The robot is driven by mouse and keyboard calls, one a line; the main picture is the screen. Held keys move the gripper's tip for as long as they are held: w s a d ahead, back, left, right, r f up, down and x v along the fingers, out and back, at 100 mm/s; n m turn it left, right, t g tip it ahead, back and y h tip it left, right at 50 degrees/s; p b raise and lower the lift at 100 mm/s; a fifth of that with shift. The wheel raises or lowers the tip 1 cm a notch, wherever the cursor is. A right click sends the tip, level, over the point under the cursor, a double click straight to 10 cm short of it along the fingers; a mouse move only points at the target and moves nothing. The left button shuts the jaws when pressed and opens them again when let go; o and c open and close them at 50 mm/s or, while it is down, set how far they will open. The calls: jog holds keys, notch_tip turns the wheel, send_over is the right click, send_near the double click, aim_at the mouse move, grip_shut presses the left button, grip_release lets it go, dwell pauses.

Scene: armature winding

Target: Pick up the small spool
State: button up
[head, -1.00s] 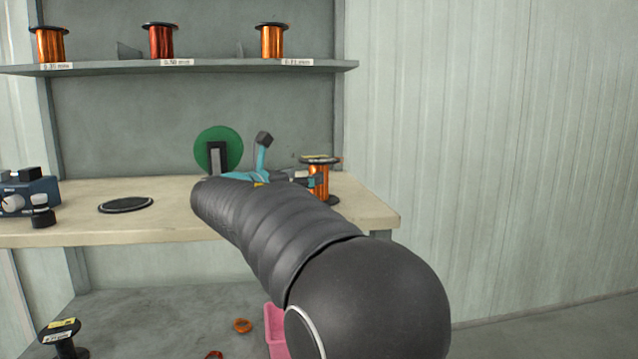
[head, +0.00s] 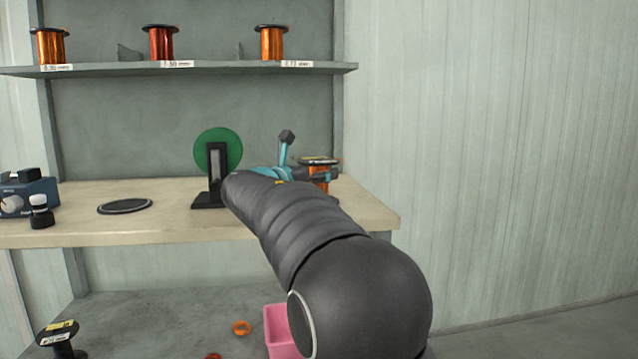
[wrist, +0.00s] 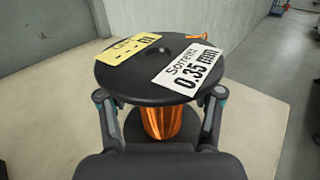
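A copper-wound spool (head: 319,161) with black flanges stands upright at the right end of the workbench, partly hidden behind my gripper (head: 325,174). In the wrist view the spool's black top flange (wrist: 150,77) fills the middle, with a yellow label and a white label reading 0.35. Its copper winding shows below the flange. My gripper (wrist: 163,122) is open, with one finger on each side of the spool below the flange. Gaps show between the fingers and the winding. The fingertips are partly hidden.
A green disc (head: 212,150) on a black stand is left of my arm. A black round plate (head: 125,206) and a blue device (head: 30,195) lie farther left. Three spools stand on the shelf (head: 110,70). A pink bin (head: 280,335) and another spool (head: 63,345) are below.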

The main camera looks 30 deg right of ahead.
jog(key=c, duration=0.8)
jog(key=shift+c, duration=0.9)
jog(key=shift+r, duration=0.15)
